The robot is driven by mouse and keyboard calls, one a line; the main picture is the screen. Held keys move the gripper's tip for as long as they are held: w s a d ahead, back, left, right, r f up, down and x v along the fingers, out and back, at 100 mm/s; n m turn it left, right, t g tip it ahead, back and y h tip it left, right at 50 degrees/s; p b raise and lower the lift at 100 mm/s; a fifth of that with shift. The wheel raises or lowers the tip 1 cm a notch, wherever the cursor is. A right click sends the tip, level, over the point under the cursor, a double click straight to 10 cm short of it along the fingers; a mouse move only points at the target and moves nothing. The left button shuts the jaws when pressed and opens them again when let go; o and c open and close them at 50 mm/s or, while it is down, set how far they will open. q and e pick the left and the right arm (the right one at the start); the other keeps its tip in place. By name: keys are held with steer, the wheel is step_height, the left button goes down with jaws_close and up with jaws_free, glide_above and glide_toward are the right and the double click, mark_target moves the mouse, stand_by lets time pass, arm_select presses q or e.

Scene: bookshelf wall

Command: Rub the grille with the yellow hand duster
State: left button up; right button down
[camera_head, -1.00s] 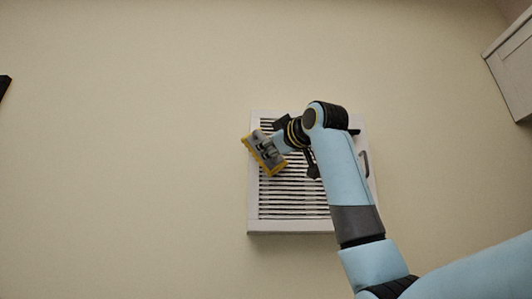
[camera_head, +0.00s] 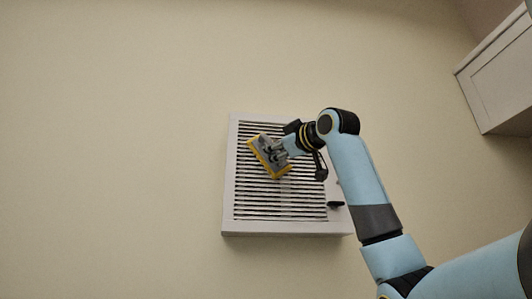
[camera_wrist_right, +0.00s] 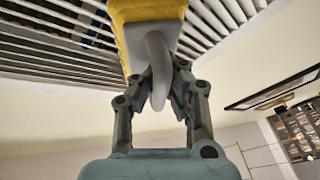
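The grille (camera_head: 290,205) is a white-framed, slatted panel on the wall, in the middle of the head view. Its slats also fill the top of the right wrist view (camera_wrist_right: 60,52). The yellow hand duster (camera_head: 265,158) is tilted over the grille's upper left part. It appears against or very close to the slats; I cannot tell if they touch. My right gripper (camera_head: 279,148) is shut on the duster's grey curved handle, which shows between the fingers in the wrist view (camera_wrist_right: 157,70). My forearm hides the grille's upper right part. My left gripper is not in view.
A small dark latch (camera_head: 336,204) sits on the grille's right side. A pale cabinet (camera_head: 495,75) hangs at the upper right. The wall left of the grille is bare. The wrist view shows a dark-framed object (camera_wrist_right: 275,92) and filled shelves (camera_wrist_right: 300,132) at right.

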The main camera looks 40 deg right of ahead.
steer(key=shift+s+d, duration=0.15)
steer(key=shift+d, duration=0.1)
steer(key=s+d+r+p, duration=0.1)
steer(key=s+d+r, duration=0.25)
steer(key=d, duration=0.25)
steer(key=w+a, duration=0.2)
steer(key=a, duration=0.2)
steer(key=w+a, duration=0.3)
steer(key=a, duration=0.1)
steer(key=w+a+p, duration=0.1)
steer(key=w+a, duration=0.2)
steer(key=a, duration=0.2)
steer(key=shift+a+f, duration=0.1)
steer(key=shift+f, duration=0.1)
stand_by(1.7)
steer(key=shift+s, duration=0.1)
